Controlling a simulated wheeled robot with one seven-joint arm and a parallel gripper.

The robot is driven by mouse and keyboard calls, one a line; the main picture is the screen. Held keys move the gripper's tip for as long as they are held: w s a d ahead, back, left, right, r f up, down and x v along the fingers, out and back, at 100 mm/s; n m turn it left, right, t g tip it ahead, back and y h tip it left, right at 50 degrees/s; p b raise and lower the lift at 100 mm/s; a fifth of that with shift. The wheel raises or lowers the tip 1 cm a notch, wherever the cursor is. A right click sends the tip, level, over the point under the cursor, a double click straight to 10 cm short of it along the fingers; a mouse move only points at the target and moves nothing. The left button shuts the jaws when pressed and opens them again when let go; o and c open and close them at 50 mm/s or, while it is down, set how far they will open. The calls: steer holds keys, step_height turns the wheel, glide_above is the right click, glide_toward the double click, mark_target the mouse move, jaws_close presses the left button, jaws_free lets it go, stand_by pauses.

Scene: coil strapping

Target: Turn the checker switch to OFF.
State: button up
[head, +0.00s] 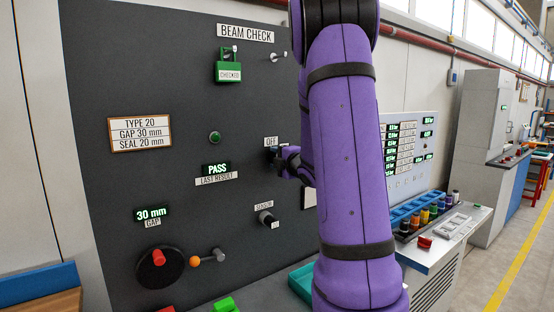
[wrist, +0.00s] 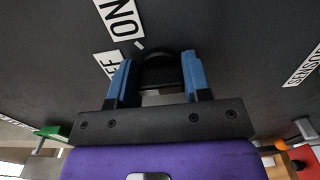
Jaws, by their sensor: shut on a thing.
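The checker switch is a black round knob (wrist: 160,72) on the dark panel. In the wrist view it sits between the two blue fingertips of my gripper (wrist: 156,66), which is shut on it. An ON label (wrist: 122,18) and a partly hidden OFF label (wrist: 108,63) are beside the knob at its upper left. A small pale mark lies between the knob and the ON label; I cannot tell which position the knob points to. In the head view my gripper (head: 276,155) is at the panel just below the OFF label (head: 271,141), and hides most of the knob.
A sensor knob (head: 266,218) is below my gripper on the panel. A PASS display (head: 216,169) and a green lamp (head: 215,137) are to the left. A red-knobbed dial (head: 160,270) and an orange-tipped lever (head: 207,258) are lower left.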

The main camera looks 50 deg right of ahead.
stand_by(0.4)
steer(key=o, duration=0.9)
steer(key=v, duration=1.1)
steer(key=shift+w, duration=0.1)
